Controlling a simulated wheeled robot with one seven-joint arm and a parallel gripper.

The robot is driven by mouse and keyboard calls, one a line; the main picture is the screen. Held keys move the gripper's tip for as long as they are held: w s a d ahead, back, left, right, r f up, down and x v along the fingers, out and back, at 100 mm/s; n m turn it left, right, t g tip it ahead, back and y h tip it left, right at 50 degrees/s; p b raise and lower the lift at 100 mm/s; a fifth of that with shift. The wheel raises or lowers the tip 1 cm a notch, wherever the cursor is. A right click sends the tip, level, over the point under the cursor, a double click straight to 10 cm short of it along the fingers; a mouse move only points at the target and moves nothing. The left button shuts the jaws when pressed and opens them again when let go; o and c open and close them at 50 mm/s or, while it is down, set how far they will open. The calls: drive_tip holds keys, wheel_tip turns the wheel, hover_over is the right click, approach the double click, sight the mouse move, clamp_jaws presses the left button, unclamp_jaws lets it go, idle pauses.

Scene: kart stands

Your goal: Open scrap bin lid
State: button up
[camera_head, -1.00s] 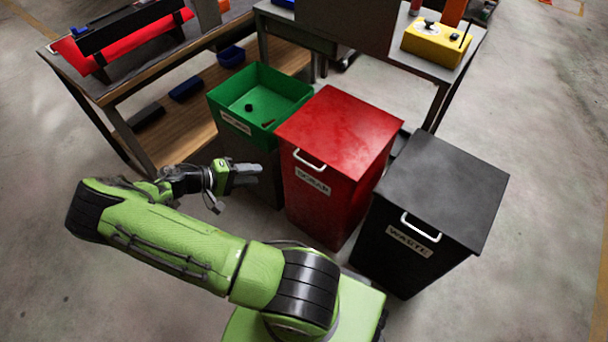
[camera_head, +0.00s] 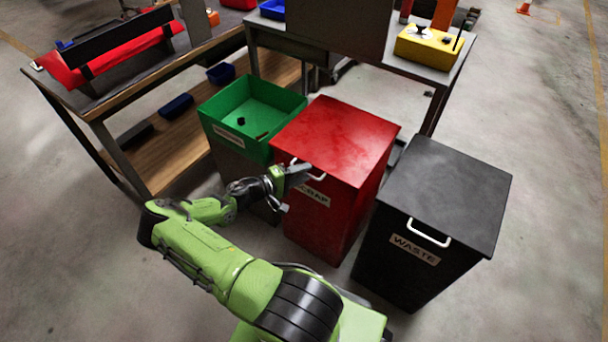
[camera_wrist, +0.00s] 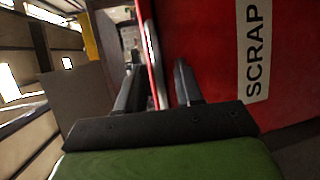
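The scrap bin (camera_head: 318,222) is red, with a flat red lid (camera_head: 338,137) lying closed on top. A white handle (camera_head: 316,177) sits at the lid's front edge, partly hidden by my gripper in the head view. My gripper (camera_head: 302,170) is at the left part of this handle. In the wrist view, my gripper (camera_wrist: 158,85) has its two fingers apart, with the white handle (camera_wrist: 154,65) running between them. The SCRAP label (camera_wrist: 255,50) is right of the fingers there. Whether a finger touches the handle cannot be told.
A green open bin (camera_head: 250,108) with small items stands left of the scrap bin. A black WASTE bin (camera_head: 440,190) with a closed lid stands to the right. A workbench (camera_head: 110,75) is at the left, and another table (camera_head: 430,70) is behind. Floor is clear in front.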

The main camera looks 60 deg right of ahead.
drive_tip(key=shift+s+d, duration=0.25)
drive_tip(key=shift+d, duration=0.15)
drive_tip(key=shift+f, duration=0.1)
clamp_jaws()
drive_tip(key=shift+a+f, duration=0.1)
